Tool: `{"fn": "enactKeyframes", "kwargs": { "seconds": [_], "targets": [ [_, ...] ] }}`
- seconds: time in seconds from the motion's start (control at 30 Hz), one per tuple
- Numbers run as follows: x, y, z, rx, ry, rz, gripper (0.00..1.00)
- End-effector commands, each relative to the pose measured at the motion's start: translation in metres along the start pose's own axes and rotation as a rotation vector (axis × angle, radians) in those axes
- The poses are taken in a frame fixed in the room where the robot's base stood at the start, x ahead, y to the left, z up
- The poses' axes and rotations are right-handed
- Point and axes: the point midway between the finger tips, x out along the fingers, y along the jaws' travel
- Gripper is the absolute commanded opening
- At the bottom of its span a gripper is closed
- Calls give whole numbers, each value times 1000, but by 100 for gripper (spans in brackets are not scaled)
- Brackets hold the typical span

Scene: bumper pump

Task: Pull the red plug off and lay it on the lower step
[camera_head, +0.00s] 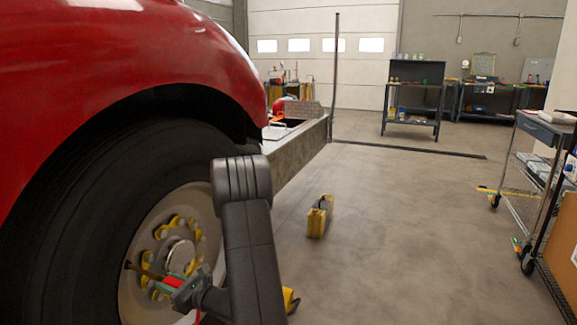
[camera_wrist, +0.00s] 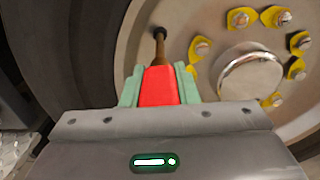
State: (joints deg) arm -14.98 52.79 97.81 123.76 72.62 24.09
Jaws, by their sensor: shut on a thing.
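The red plug (camera_head: 174,281) is between the green fingertips of my gripper (camera_head: 181,277), in front of the truck wheel. In the wrist view the red plug (camera_wrist: 159,87) fills the space between the two fingers of my gripper (camera_wrist: 159,84), which is shut on it. A brown valve stem (camera_wrist: 160,47) runs from the wheel to the plug's far end. The two look in line and touching, but I cannot tell whether the plug still sits on it. The lower step cannot be made out for sure; a patterned metal plate (camera_wrist: 14,150) shows at the lower left.
The big tyre (camera_head: 70,220) and red fender (camera_head: 110,80) fill the left. Yellow nut markers (camera_wrist: 276,16) ring the hub close to my gripper. A yellow case-like block (camera_head: 319,217) stands on the floor.

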Motion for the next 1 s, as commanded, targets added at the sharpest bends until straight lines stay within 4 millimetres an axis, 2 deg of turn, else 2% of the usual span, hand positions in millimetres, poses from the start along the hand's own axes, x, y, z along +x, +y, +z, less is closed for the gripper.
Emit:
{"fn": "enactKeyframes", "kwargs": {
  "seconds": [1.0],
  "targets": [
    [-42, -1, 0, -1, 0, -1, 0]
  ]
}}
